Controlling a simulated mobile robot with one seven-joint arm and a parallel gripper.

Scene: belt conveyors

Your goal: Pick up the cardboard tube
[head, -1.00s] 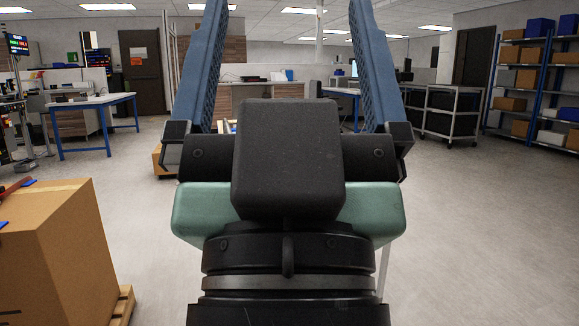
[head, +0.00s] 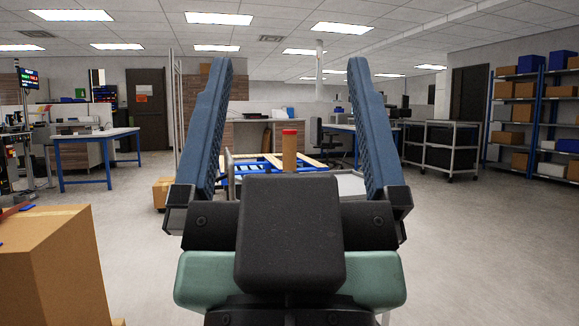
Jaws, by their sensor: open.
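The cardboard tube (head: 289,152) shows in the head view, upright, brown with a red top. Its lower part is hidden behind my gripper's dark body. My gripper (head: 289,75) is open and empty, its two blue fingers pointing up and spread wide. In the picture the tube shows between the fingers, nearer their base than their tips. It appears to stand beyond the gripper, apart from both fingers.
A blue-framed conveyor (head: 250,163) lies behind the gripper, partly hidden. A large cardboard box (head: 55,265) stands close at the left. A blue-legged table (head: 95,140) is farther left, and shelves (head: 530,110) are at the right. The floor at right is clear.

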